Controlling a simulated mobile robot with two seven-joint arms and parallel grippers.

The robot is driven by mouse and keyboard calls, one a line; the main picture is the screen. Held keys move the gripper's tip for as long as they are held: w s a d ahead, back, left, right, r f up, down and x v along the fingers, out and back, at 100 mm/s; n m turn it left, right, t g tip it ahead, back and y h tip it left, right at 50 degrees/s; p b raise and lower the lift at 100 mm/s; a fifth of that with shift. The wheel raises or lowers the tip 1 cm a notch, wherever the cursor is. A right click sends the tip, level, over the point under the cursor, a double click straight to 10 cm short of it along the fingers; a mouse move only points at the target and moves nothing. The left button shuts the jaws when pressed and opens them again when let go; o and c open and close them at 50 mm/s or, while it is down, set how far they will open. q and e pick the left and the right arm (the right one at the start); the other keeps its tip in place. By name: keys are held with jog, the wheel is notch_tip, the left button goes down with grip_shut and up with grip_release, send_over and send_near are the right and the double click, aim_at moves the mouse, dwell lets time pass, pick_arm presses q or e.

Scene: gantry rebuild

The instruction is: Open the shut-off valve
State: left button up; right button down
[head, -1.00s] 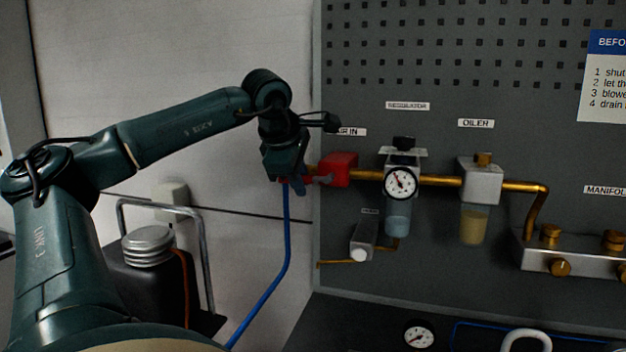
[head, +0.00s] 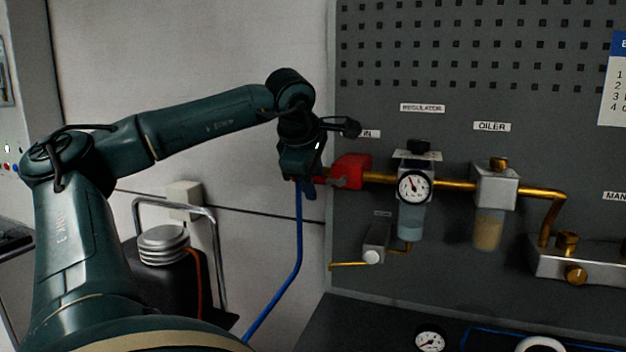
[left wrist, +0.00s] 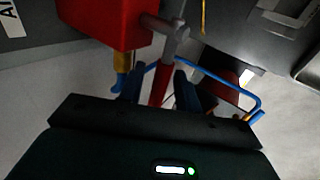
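The shut-off valve is a red block (head: 352,170) at the left end of the brass pipe, under a partly hidden label. It also shows at the top of the left wrist view (left wrist: 105,22), with a grey stem (left wrist: 172,27) on its side. The valve's red lever (left wrist: 161,84) points from the stem toward my left gripper (left wrist: 159,84). The gripper's two blue fingers stand on either side of the lever, with gaps visible, so it looks open around it. In the head view my left gripper (head: 311,187) is just left of the valve. My right gripper is not in view.
Right of the valve are a regulator with a gauge (head: 413,187), an oiler (head: 494,185) and a manifold (head: 580,265). A blue hose (head: 298,250) hangs below the valve's left end. A dark container with a grey lid (head: 163,245) stands below my arm.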

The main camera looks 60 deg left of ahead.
pick_arm(q)
jog(key=v, duration=1.3)
jog(key=shift+s, duration=0.15)
dwell(0.4)
